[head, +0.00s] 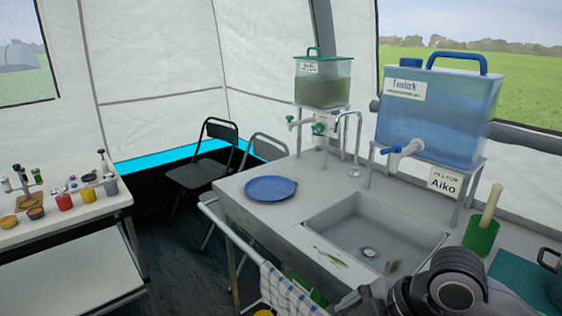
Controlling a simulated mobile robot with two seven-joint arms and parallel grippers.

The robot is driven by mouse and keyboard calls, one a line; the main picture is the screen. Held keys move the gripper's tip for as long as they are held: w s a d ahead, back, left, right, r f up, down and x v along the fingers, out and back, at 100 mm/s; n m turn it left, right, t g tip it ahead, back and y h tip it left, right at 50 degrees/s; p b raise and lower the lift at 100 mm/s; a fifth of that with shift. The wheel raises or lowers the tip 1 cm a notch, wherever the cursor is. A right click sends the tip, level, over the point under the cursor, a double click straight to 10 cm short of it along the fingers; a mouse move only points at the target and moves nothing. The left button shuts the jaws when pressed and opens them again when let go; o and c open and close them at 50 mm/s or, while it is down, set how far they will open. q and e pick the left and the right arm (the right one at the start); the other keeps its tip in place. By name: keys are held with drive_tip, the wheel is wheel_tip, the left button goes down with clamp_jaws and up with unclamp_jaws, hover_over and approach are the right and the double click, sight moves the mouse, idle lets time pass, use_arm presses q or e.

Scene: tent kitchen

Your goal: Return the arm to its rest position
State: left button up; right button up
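A dark, rounded part of my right arm shows at the lower right, in front of the sink unit's near edge. My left arm and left gripper are not in view.
My arm part is close to the sink (345,222), a green cup (480,238) with a pestle-like stick and a dark pot (551,262). A blue plate (270,188) lies left of the sink. A side table (65,218) holds small jars.

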wheel_tip(320, 180, down, 11)
drive_tip(key=m+t+y+p, duration=0.1)
drive_tip(key=m+t+p, duration=0.1)
drive_tip(key=m+t, duration=0.65)
drive_tip(key=s+d+f+m+h, duration=0.4)
drive_tip(key=s+d+f+m, duration=0.4)
drive_tip(key=s, duration=0.3)
drive_tip(key=shift+s+d+f+m+g+p, duration=0.15)
drive_tip(key=shift+d+f+m+g+p, duration=0.2)
drive_tip(key=shift+m, duration=0.1)
